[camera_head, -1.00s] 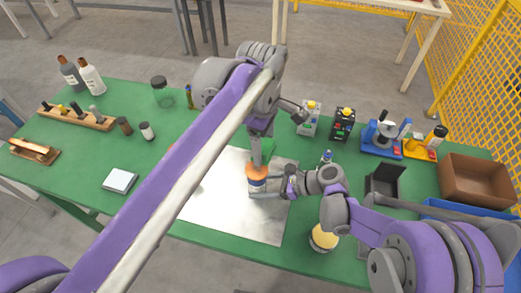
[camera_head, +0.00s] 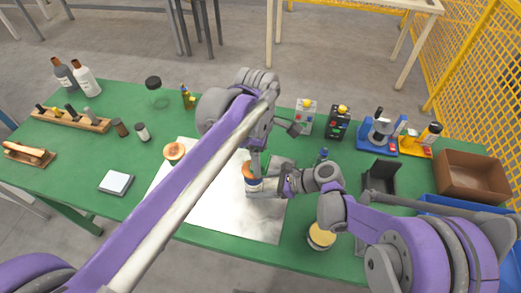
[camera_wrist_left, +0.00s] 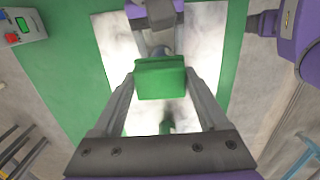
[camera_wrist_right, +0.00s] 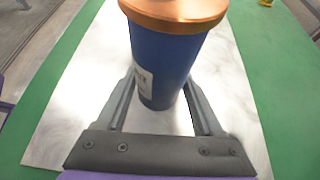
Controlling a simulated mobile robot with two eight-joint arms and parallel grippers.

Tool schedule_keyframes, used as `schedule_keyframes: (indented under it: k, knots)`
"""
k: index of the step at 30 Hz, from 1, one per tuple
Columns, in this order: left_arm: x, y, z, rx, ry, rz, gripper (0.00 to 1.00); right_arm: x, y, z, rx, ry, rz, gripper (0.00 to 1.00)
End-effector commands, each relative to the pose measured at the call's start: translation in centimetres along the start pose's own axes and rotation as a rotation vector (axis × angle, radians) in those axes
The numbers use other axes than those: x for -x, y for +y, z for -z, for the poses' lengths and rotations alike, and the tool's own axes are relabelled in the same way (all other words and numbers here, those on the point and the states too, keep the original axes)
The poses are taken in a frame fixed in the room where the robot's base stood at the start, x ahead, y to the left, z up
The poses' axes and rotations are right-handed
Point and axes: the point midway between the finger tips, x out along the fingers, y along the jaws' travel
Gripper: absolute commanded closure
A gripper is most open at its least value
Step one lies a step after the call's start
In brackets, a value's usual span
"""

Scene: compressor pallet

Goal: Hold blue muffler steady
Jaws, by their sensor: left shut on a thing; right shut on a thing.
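The blue muffler (camera_head: 253,184), a blue cylinder with a copper-orange cap, stands upright on the silver sheet. It fills the upper middle of the right wrist view (camera_wrist_right: 165,62), with a pale label on its side. My right gripper (camera_head: 265,186) is shut around its blue body from the right. My left gripper (camera_head: 256,163) is just above and beside the muffler's cap in the head view. In the left wrist view it is shut on a green block (camera_wrist_left: 160,78). I cannot tell whether the block touches the muffler, which I cannot make out in that view.
The silver sheet (camera_head: 240,222) lies on the green table (camera_head: 95,151). An orange-topped round part (camera_head: 173,151) is at its left edge. A yellow-topped can (camera_head: 320,236) stands near the front. A black open box (camera_head: 381,178) and brown bin (camera_head: 472,177) are at the right.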

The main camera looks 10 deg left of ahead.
Motion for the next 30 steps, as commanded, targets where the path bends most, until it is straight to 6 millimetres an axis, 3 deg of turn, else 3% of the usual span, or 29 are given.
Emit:
schedule_keyframes:
  k: [5, 6, 18, 30]
  knots:
    - [-2.4, 0.0, 0.3, 0.002, 0.0, 0.0, 0.67, 0.0, 0.0, 0.0, 0.0, 0.001, 0.0, 0.62]
    - [-2.1, 0.0, 0.8, 0.004, 0.001, 0.0, 0.76, 0.0, 0.0, 0.0, 0.0, 0.001, 0.0, 0.62]
    - [-2.1, -0.3, 4.1, 0.001, 0.0, 0.0, 0.76, 0.0, 0.0, 0.0, 0.0, 0.0, 0.0, 0.62]
    - [-2.3, 0.0, 0.2, -0.003, 0.0, 0.0, 0.76, 0.0, 0.0, 0.0, 0.0, 0.0, 0.0, 0.62]
